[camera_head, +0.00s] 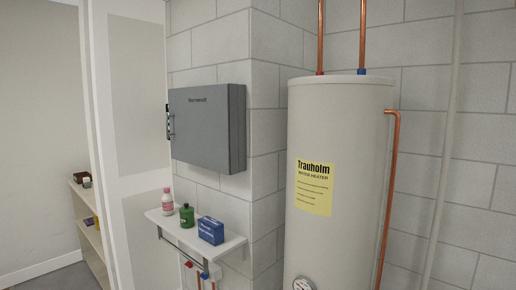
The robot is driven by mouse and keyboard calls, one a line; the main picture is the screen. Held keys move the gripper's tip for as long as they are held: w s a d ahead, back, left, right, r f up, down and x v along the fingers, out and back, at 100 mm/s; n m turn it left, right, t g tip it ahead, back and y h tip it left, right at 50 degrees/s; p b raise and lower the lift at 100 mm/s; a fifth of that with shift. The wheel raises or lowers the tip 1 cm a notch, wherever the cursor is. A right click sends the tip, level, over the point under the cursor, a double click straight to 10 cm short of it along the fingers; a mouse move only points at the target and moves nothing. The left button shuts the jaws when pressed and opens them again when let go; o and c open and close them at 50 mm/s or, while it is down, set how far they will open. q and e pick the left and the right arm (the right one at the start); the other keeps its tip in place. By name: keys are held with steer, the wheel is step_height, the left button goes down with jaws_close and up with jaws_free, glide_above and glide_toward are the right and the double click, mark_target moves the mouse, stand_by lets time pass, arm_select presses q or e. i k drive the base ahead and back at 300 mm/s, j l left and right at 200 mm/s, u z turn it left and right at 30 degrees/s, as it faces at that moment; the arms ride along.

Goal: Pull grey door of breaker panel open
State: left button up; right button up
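The grey breaker panel (240,128) is a box mounted on the white block wall, left of centre in the head view. Its grey door (200,124) is the front face, turned toward the left, and looks closed. A small handle (170,124) sits at the door's left edge. Neither of my grippers shows in the head view.
A white wall shelf (232,243) below the panel holds a pink-and-white bottle (167,203), a green bottle (187,216) and a blue box (211,231). A large water heater (345,130) with copper pipes stands to the right. A white door frame (105,150) is at left.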

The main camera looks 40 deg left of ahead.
mark_target(198, 117)
steer(key=u, duration=1.65)
steer(key=i+j+z, duration=0.25)
steer(key=i+j, duration=0.1)
